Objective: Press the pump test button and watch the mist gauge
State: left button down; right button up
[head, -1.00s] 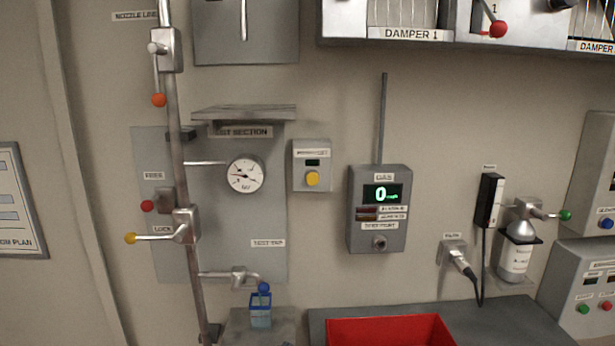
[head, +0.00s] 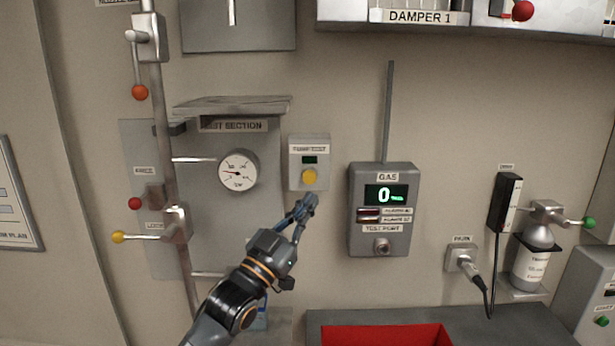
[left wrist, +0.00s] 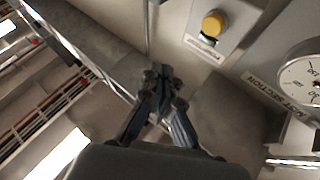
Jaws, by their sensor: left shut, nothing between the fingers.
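The pump test box (head: 296,178) is a small grey box on the wall with a dark display and a yellow button (head: 309,177). In the left wrist view the yellow button (left wrist: 213,24) is beyond my fingertips, toward the upper right. The mist gauge (head: 238,172) is a round white dial on the test section panel; its needle points left. Part of the dial (left wrist: 304,82) shows in the left wrist view. My left gripper (head: 309,202) is shut and empty, just below the button in the head view; I cannot tell whether it touches the box. My right gripper is not in view.
A grey gas meter (head: 352,232) reading 0 is right of the pump test box. A vertical pipe (head: 168,150) with levers is at left. A shelf (head: 232,106) juts out above the gauge. A red bin (head: 385,337) stands at the bottom.

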aim_at(309, 177)
pick_arm(q)
jog(key=shift+s+r, duration=0.15)
jog(key=w+b, duration=0.4)
jog(key=w, duration=0.5)
dwell(0.4)
dwell(1.1)
jog(key=shift+w+b, duration=0.35)
